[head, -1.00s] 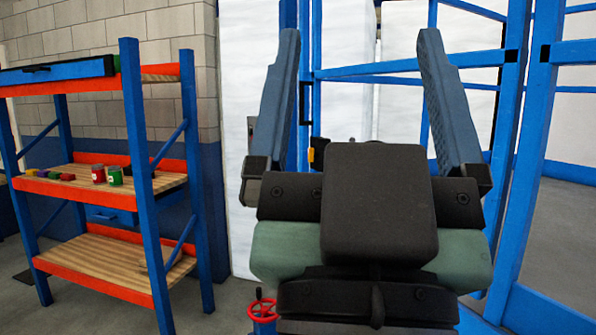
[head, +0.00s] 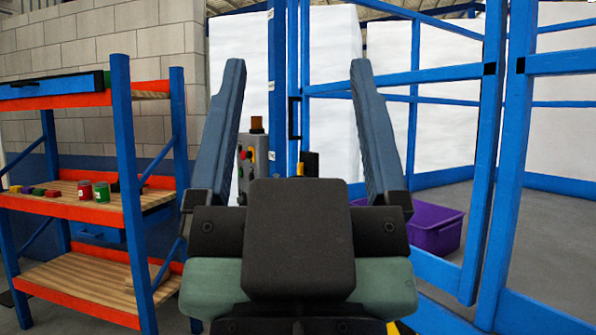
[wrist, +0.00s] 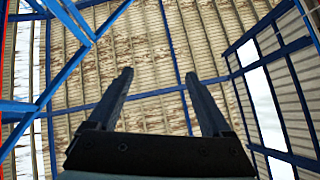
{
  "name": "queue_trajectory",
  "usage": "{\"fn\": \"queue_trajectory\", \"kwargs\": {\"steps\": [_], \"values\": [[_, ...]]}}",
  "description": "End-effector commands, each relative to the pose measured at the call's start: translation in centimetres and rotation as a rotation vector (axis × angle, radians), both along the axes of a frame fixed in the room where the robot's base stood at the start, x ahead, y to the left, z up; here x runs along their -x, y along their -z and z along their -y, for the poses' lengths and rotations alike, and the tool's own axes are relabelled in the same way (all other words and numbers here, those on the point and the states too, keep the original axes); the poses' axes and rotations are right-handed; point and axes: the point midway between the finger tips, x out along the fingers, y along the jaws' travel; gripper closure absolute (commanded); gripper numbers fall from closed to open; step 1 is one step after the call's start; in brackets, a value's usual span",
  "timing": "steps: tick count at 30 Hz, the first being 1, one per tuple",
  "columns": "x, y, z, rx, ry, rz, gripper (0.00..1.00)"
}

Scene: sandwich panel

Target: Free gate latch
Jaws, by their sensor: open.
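My gripper (head: 300,65) is open and empty, its two long blue-grey fingers pointing up in the head view. In the wrist view my gripper (wrist: 158,75) has only the ceiling behind it. Between and beyond the fingers is a blue-framed gate (head: 405,77) with a black pull handle (head: 294,118). A small black and yellow part (head: 301,168), which looks like the latch, shows low on the gate's left post. My gripper's body hides its lower portion, and I cannot tell its state. The gripper is apart from the gate.
A grey control box (head: 244,165) with coloured buttons and an amber lamp stands just left of the gate. A blue and orange shelf (head: 75,290) holding cans and small blocks is at left. A purple crate (head: 437,232) sits on the floor behind the gate frame.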

Motion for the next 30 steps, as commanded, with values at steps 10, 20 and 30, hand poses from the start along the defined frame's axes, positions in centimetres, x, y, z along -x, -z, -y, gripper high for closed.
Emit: {"fn": "queue_trajectory", "kwargs": {"steps": [10,20,30], "values": [[0.0,-5.5,0.0,0.000,0.000,0.000,0.82],[0.0,-12.9,-0.1,0.001,-0.001,0.001,1.00],[0.0,-12.6,-0.1,0.001,-0.002,0.000,1.00]]}}
